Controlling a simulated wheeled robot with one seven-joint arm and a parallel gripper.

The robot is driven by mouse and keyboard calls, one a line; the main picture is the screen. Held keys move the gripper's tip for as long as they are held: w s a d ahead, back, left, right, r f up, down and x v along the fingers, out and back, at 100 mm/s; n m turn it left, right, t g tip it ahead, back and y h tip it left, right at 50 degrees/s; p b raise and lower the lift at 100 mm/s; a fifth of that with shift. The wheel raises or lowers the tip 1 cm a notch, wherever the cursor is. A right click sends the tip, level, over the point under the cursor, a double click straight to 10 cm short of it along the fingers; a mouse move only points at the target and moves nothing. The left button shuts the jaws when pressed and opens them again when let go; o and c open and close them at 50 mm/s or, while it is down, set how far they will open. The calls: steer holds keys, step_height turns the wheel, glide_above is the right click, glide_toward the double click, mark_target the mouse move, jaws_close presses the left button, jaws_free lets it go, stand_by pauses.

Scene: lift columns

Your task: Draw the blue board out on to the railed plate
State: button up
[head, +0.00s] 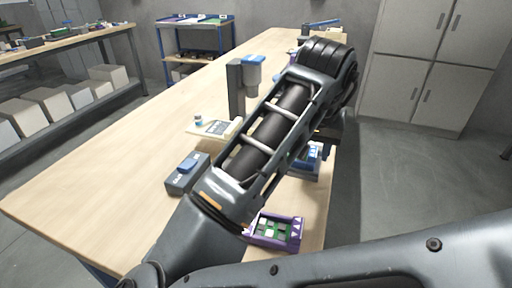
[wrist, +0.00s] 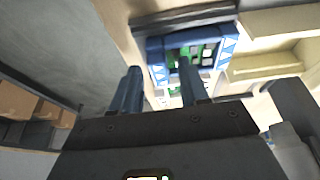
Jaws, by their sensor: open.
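The blue board (wrist: 210,43), with white triangle marks and green and white parts, lies at the top middle of the wrist view. In the head view a blue and white part of it (head: 314,152) seems to show beside my arm, which hides the rest. A cream plate with raised rails (wrist: 272,45), apparently the railed plate, is to the board's right in the wrist view. My gripper (wrist: 158,76) is open and empty; its two fingers point toward the board, one overlapping its lower edge in the picture. I cannot tell whether they touch. The head view hides the fingers.
A purple board (head: 275,231) lies at the near table edge. A dark grey box (head: 186,174), a cream plate (head: 215,127) and a blue-topped column (head: 252,72) stand left of my arm. The table's left part is clear. A dark bar (wrist: 185,18) runs above the blue board.

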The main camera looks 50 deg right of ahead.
steer(key=shift+r+p, duration=2.7)
steer(key=shift+r, duration=0.3)
